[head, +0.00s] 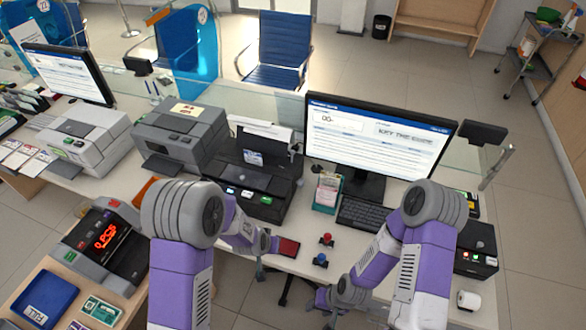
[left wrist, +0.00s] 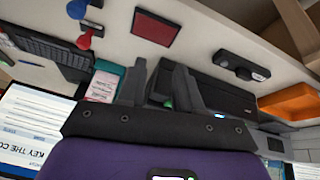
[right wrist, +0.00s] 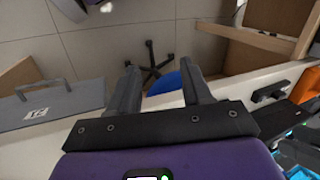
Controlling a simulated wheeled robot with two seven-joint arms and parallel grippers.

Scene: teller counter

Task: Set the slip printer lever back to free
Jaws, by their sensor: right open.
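The slip printer appears to be the black machine (head: 250,180) left of the monitor, with a white slip (head: 262,130) at its back and lit green keys on its front. A small dark part (head: 296,149) stands out at its right side; I cannot tell whether it is the lever, or its position. My left gripper (head: 267,258) is in front of the printer, over the counter edge; in the left wrist view its fingers (left wrist: 160,85) are apart and empty, with the printer's dark body behind them. My right gripper (head: 322,300) is open and empty, low by the counter's front edge.
A monitor (head: 378,135) and keyboard (head: 362,214) are right of the printer, with a card holder (head: 327,192) between. A red pad (head: 288,247), red stamp (head: 327,240) and blue stamp (head: 320,260) lie near the front edge. A grey machine (head: 182,137) is left. A glass screen stands behind.

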